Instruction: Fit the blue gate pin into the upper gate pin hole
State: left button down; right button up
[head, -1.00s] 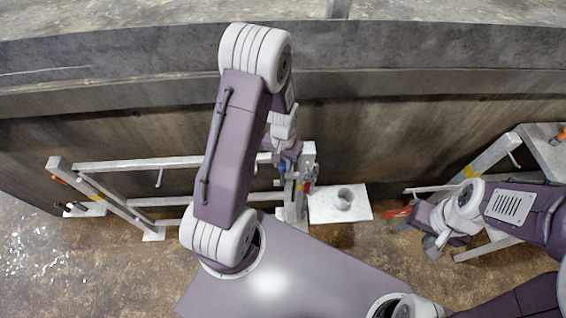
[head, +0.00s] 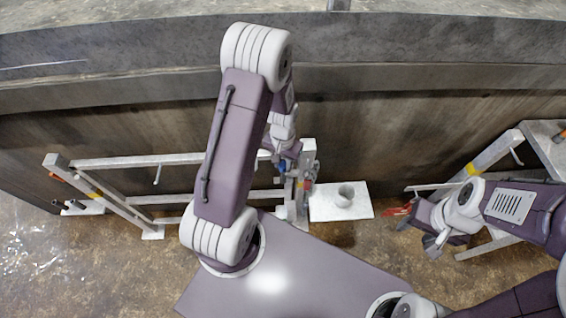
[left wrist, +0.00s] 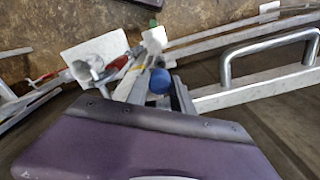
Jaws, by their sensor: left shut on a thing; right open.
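The blue gate pin (left wrist: 160,81) shows its rounded blue head between the grey fingers of my left gripper (left wrist: 158,96) in the left wrist view. In the head view my left gripper (head: 287,168) is shut on it beside the white post (head: 309,152) at the gate's right end, and a small blue spot shows there. My left arm covers part of the white gate (head: 130,162). I cannot make out the upper pin hole or whether the pin touches it. My right gripper (head: 436,243) is open and empty at the right.
A white plate with a short round cup (head: 345,196) lies right of the post. Red-handled tools (head: 400,210) lie near my right gripper. A white frame (head: 500,150) stands at the right. The dark compactor wall (head: 400,130) runs behind everything.

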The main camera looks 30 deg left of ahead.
aim_at(283, 172)
pick_arm(q)
jog(key=shift+f+b, duration=1.8)
jog(key=shift+f, duration=0.8)
jog(key=c, duration=1)
grip_release()
jog(key=shift+w+r, duration=0.1)
jog(key=shift+c, duration=0.5)
notch_tip(283, 172, up, 7)
jog(key=p, duration=0.7)
